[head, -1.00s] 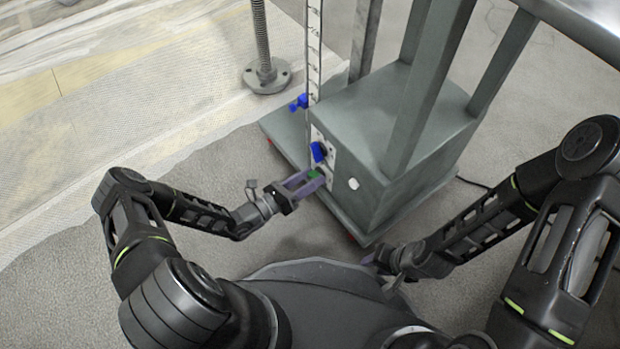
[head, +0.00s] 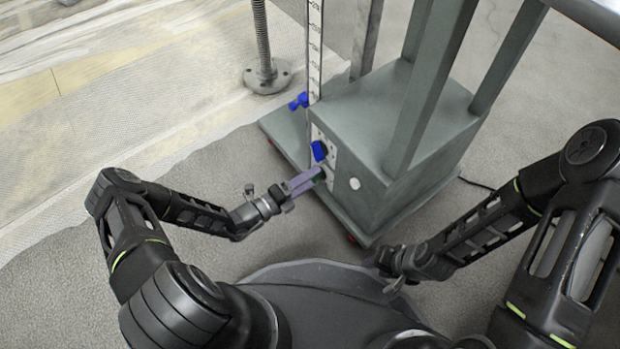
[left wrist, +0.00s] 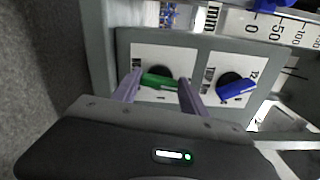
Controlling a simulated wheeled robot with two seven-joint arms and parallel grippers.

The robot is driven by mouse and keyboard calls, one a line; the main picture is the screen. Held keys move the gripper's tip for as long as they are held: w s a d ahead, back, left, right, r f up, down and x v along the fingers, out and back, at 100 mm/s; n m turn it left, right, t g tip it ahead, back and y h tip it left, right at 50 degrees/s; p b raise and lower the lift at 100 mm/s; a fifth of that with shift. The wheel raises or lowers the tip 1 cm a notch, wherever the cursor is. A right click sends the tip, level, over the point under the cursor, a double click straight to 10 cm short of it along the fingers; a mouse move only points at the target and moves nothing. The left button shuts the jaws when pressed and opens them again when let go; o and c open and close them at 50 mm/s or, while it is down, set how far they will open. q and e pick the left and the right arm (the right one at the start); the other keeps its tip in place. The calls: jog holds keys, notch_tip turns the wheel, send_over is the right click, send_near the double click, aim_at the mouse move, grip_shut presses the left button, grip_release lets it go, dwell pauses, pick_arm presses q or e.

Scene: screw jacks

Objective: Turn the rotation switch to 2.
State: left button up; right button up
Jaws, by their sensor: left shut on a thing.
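The green rotary switch (left wrist: 160,81) sits on a white plate on the grey box's front panel, in the left wrist view. Its handle lies nearly level there. My left gripper (left wrist: 160,82) is shut on it, one purple finger at each end of the handle. In the head view the left gripper (head: 318,179) reaches the panel and mostly hides the green switch. A blue rotary switch (left wrist: 237,88) sits on the neighbouring plate, its handle tilted; it also shows in the head view (head: 319,151). My right gripper (head: 375,262) hangs low by my base, its fingers too small to judge.
The grey box (head: 390,115) stands on a flat base with upright posts. A blue knob (head: 299,102) is beside a vertical scale (head: 315,50). A threaded rod on a round foot (head: 267,77) stands behind left. A cable lies right of the box.

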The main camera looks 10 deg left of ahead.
pick_arm(q)
jog(key=shift+n, duration=0.9)
jog(key=o, duration=1.4)
jog(key=p+v, duration=0.2)
jog(key=v, duration=0.6)
